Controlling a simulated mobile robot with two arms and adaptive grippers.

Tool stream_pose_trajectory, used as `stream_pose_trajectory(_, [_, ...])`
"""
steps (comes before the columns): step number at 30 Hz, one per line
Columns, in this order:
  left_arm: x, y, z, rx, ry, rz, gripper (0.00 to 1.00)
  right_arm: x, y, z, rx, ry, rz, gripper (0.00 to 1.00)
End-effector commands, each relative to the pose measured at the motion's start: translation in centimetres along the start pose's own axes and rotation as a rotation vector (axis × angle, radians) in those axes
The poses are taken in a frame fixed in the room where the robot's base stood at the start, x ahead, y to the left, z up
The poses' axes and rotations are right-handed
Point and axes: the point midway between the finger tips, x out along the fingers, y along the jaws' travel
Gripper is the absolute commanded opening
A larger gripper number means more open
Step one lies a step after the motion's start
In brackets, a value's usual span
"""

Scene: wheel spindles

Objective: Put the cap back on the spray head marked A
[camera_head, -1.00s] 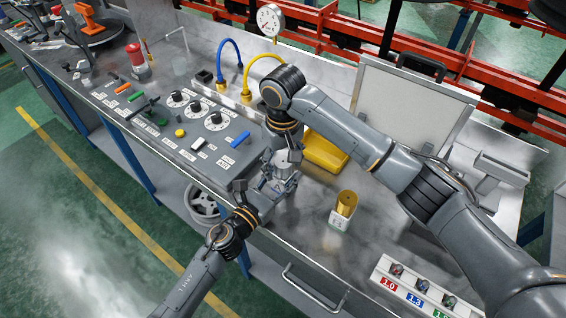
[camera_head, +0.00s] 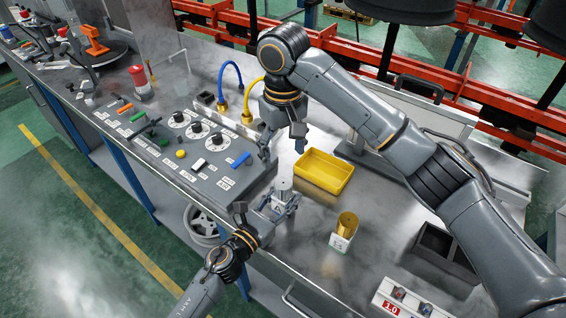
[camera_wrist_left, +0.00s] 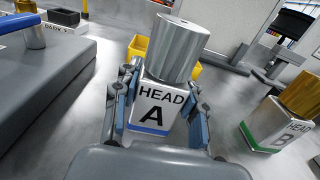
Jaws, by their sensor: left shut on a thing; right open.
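The white block marked HEAD A (camera_wrist_left: 160,105) stands between the fingers of my left gripper (camera_wrist_left: 160,118), which is shut on it. In the head view, my left gripper (camera_head: 280,204) is at the bench's front, right of the control panel. A silver cylindrical cap (camera_wrist_left: 176,46) sits on top of HEAD A; it also shows in the head view (camera_head: 285,184). I cannot tell how fully it is seated. My right gripper (camera_head: 283,150) is open and empty, above and behind the cap, apart from it. HEAD B (camera_wrist_left: 276,130) has a gold cap (camera_wrist_left: 303,92).
A yellow tray (camera_head: 324,184) lies behind the heads. The control panel (camera_head: 217,188) with knobs is to the left. A labelled rack (camera_head: 385,303) and a dark open box (camera_head: 443,262) are at the right. Bare bench lies around HEAD B.

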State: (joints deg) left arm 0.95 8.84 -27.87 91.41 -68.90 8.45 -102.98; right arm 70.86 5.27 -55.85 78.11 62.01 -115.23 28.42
Motion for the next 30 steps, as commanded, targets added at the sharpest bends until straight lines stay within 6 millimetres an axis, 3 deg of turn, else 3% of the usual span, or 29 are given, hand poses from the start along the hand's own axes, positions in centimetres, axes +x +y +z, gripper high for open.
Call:
stream_pose_trajectory(10, [0.0,0.0,-0.1,-0.001,0.001,-0.001,0.0,-0.5,0.0,0.0,0.001,-0.001,-0.001,0.66])
stream_pose_trajectory(11, [0.0,0.0,-0.1,-0.001,0.001,-0.001,0.44,-0.5,0.0,0.0,0.001,-0.001,-0.001,0.66])
stream_pose_trajectory(15, [0.0,0.0,0.0,0.0,0.001,0.0,0.69,-0.5,0.0,0.0,0.001,-0.001,-0.001,0.66])
stream_pose_trajectory(25, [-0.2,0.0,0.0,0.0,0.001,0.0,0.69,-0.5,0.0,0.0,0.001,-0.001,-0.001,0.66])
stream_pose_trajectory(30, [-2.2,0.0,-0.2,-0.001,0.003,0.001,0.69,-0.5,0.0,0.0,0.001,-0.001,-0.001,0.66])
